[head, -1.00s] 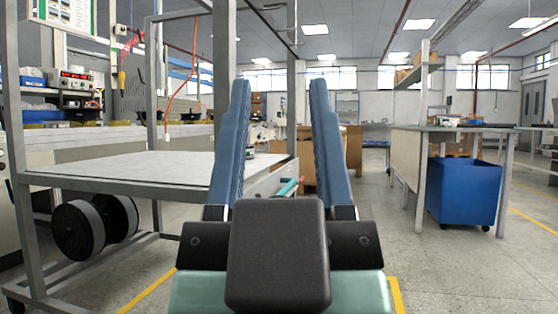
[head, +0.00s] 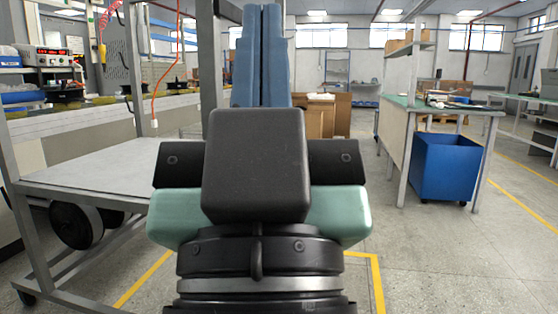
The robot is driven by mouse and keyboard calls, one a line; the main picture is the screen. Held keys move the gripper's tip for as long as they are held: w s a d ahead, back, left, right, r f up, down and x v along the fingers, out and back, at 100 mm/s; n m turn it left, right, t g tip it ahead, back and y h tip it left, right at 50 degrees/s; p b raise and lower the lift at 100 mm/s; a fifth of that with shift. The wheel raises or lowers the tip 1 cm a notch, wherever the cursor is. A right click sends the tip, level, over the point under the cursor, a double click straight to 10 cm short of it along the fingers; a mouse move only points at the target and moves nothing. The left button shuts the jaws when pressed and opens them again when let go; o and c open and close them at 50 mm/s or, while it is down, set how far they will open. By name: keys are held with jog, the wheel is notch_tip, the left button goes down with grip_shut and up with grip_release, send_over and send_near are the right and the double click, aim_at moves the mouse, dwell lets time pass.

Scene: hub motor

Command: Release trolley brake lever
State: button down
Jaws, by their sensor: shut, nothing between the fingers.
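My gripper (head: 262,12) fills the middle of the head view. Its two blue fingers are shut against each other, with nothing between them, and point up and away from the camera. The trolley (head: 95,166), a grey metal frame with a pale flat top, stands at the left, with a caster at its lower left corner. My gripper is to the right of the trolley's top and covers its right end. No brake lever shows now; that part of the trolley is hidden behind my gripper.
A black wheel-like part (head: 76,226) sits under the trolley's top. A workbench (head: 85,120) with instruments runs behind it. Brown cardboard boxes (head: 330,115) stand beyond my gripper. A blue wheeled bin (head: 446,168) is under a bench at the right. The floor at right front is clear.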

notch_tip(320, 180, up, 13)
jog(key=p, duration=1)
jog(key=shift+f, duration=0.15)
jog(key=shift+d, duration=0.1)
